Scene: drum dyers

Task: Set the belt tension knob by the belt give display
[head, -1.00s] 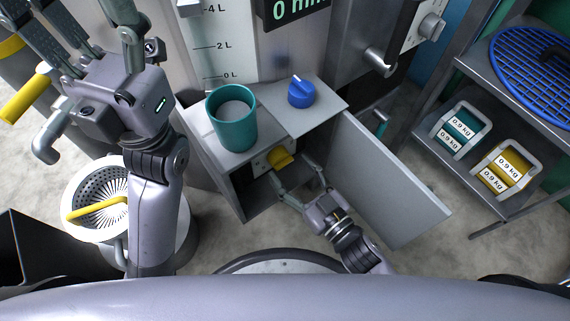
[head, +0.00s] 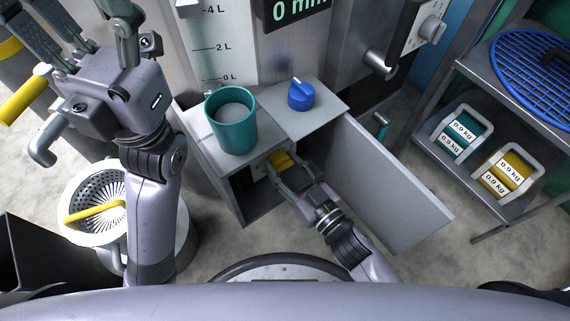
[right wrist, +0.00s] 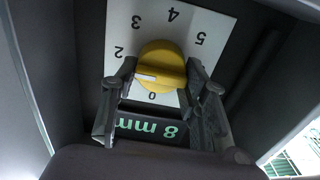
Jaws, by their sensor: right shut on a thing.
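The yellow belt tension knob (right wrist: 166,62) sits on a white dial plate (right wrist: 215,22) inside the open cabinet; it also shows in the head view (head: 279,159). Its white mark points left in the wrist view, between 0 and 2; the number there is hidden by a finger. My right gripper (right wrist: 158,74) is shut on the knob, one finger on each side. A belt give display (right wrist: 150,129) below the dial reads 8 mm, upside down, partly covered by the gripper. My left gripper (head: 88,22) is raised at upper left, open and empty.
The cabinet door (head: 385,190) stands open right of my right arm. A teal cup (head: 232,130) and a blue knob (head: 301,95) are on the cabinet top. Another display (head: 295,10) above reads 0 mm. A shelf (head: 500,205) stands at right, a white basket (head: 95,225) at left.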

